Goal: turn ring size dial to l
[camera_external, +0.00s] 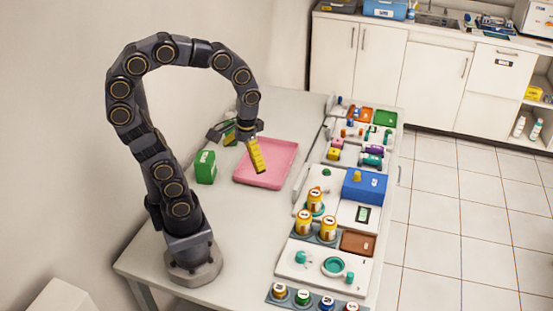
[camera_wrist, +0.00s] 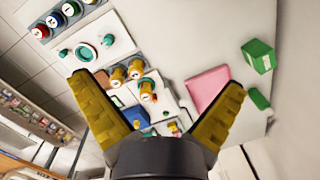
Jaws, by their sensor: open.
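A white panel (camera_external: 287,270) near the front of the table carries a round teal ring-shaped part (camera_external: 335,266) and a smaller teal knob (camera_external: 301,258). The ring part may be the ring size dial; its markings are too small to read. In the wrist view the teal ring (camera_wrist: 84,53) shows at upper left, with small teal parts on either side. My gripper (camera_external: 244,150) is open, its yellow fingers spread and empty. It hangs above the table by the pink tray, well away from the panel. In the wrist view its fingers (camera_wrist: 156,86) frame the scene.
A pink tray (camera_external: 291,151) and a green box (camera_external: 205,167) stand near my gripper. Orange-yellow jars (camera_external: 304,222) stand behind the white panel, beside a brown tray (camera_external: 358,243). A blue box (camera_external: 365,187) lies farther back. Several coloured jars (camera_external: 303,297) line the front edge.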

